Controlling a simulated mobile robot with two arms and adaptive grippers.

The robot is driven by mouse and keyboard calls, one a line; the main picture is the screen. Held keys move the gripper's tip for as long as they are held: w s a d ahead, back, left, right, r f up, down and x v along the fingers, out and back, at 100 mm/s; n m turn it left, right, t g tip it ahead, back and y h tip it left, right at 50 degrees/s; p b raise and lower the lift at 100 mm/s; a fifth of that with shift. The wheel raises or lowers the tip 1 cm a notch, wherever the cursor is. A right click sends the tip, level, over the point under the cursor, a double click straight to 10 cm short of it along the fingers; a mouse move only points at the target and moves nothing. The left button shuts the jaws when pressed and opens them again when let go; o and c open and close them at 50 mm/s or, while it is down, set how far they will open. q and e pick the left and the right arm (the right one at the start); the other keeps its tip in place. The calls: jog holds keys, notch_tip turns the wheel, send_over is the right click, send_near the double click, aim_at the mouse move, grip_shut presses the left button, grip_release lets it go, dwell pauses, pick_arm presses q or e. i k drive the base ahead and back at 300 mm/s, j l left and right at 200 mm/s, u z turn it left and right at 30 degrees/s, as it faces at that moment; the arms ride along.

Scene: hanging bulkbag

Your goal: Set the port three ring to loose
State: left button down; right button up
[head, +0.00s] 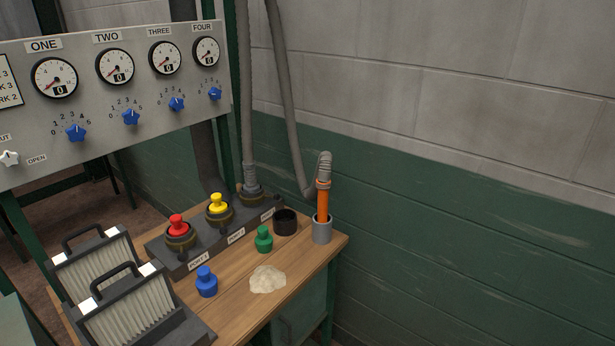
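The port block (218,238) is a dark row of three ports on the wooden bench. The port at its far right end, port three, has a dark brassy ring (252,197) around the base of a grey hose (249,150). The hose stands upright in this port. I cannot tell from this view whether the ring is tight or loose. A red plug (178,225) sits in the nearest port and a yellow plug (218,204) in the middle one, each with a similar ring. Neither of my grippers is in view.
A green plug (264,240), a blue plug (206,283), a black cup (286,222) and a pale powder heap (267,280) are on the bench. An orange wand (323,202) stands in a grey holder (322,232). A gauge panel (125,95) hangs above.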

aim_at(275, 197)
jog(key=i+l, duration=0.15)
jog(key=l, duration=0.25)
jog(key=i+l+u, duration=0.1)
jog(key=l, duration=0.25)
jog(key=i+l, duration=0.2)
jog(key=l, duration=0.2)
jog(key=i+l+u, duration=0.1)
jog(key=l, duration=0.3)
jog(key=i+l, duration=0.15)
jog(key=l, duration=0.25)
jog(key=u, duration=0.05)
